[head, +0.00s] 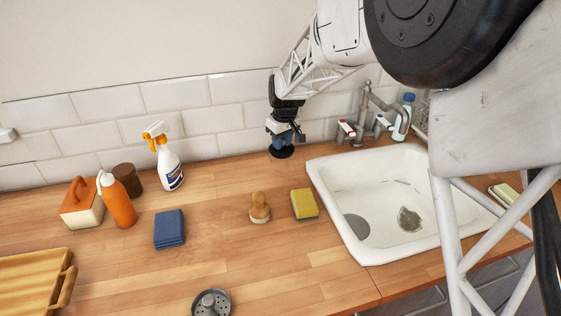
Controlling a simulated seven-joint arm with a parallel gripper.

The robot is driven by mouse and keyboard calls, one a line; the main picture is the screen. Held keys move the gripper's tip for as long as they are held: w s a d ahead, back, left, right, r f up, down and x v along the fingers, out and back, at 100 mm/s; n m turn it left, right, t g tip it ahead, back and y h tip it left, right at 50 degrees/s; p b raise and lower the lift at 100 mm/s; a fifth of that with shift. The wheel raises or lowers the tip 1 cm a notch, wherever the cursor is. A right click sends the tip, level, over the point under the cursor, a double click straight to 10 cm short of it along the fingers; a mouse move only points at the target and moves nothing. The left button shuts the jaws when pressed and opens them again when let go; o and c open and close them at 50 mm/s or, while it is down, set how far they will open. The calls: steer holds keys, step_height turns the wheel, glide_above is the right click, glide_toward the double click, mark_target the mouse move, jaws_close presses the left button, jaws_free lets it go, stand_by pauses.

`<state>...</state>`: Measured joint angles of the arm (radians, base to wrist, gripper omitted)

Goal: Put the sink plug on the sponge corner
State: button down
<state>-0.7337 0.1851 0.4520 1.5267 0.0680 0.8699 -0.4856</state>
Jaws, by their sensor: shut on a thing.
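My gripper (282,143) is near the wall tiles at the back of the counter, left of the taps. It is shut on a black round disc, which appears to be the sink plug (281,153); whether the disc touches the counter is unclear. A yellow and green sponge (304,204) lies on the counter at the sink's left edge, nearer than my gripper and slightly to its right. Another pale sponge (504,193) lies beyond the sink at the right, partly hidden by my arm.
The white sink (335,190) is right of the sponge. A wooden brush (260,207), blue cloths (169,229) and a metal strainer (211,303) lie on the counter. A spray bottle (170,170) and orange bottle (118,203) stand left. Taps (365,120) rise behind the sink.

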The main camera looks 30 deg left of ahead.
mark_target(284, 150)
steer(key=shift+f, duration=0.75)
steer(key=shift+f, duration=2.45)
steer(key=shift+f, duration=0.15)
steer(key=c, duration=0.9)
jaws_free()
steer(key=r, duration=0.4)
steer(key=d+r, duration=0.1)
steer(key=r, duration=0.7)
steer(key=shift+s+d+r, duration=0.1)
steer(key=shift+s+d, duration=0.05)
steer(key=shift+s, duration=0.15)
